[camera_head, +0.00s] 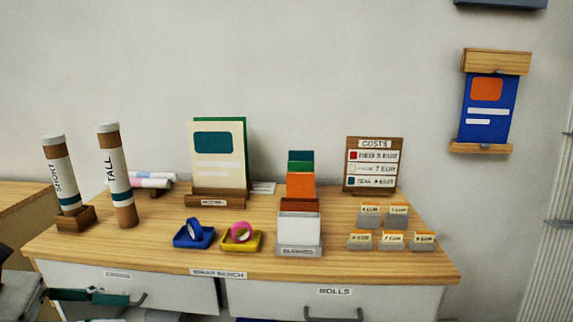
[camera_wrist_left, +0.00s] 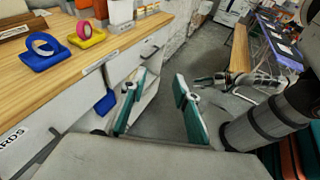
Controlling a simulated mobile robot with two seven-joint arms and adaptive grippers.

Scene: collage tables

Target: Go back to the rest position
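My left gripper (camera_wrist_left: 158,104) is open in the left wrist view, its two teal fingers wide apart with nothing between them. In the head view part of the left gripper (camera_head: 92,297) shows at the lower left, in front of the drawer fronts and below the bench top. In the left wrist view what looks like my right gripper (camera_wrist_left: 215,80) shows beyond, over the floor. It is too small to tell whether it is open. The right gripper does not show in the head view.
The wooden bench top (camera_head: 240,262) holds two tubes, a blue tape tray (camera_head: 194,239), a yellow tape tray (camera_head: 241,242), a card holder (camera_head: 299,248) and several small price tags. A drawer handle (camera_head: 333,315) sticks out below. Floor (camera_wrist_left: 165,125) shows beyond the left fingers.

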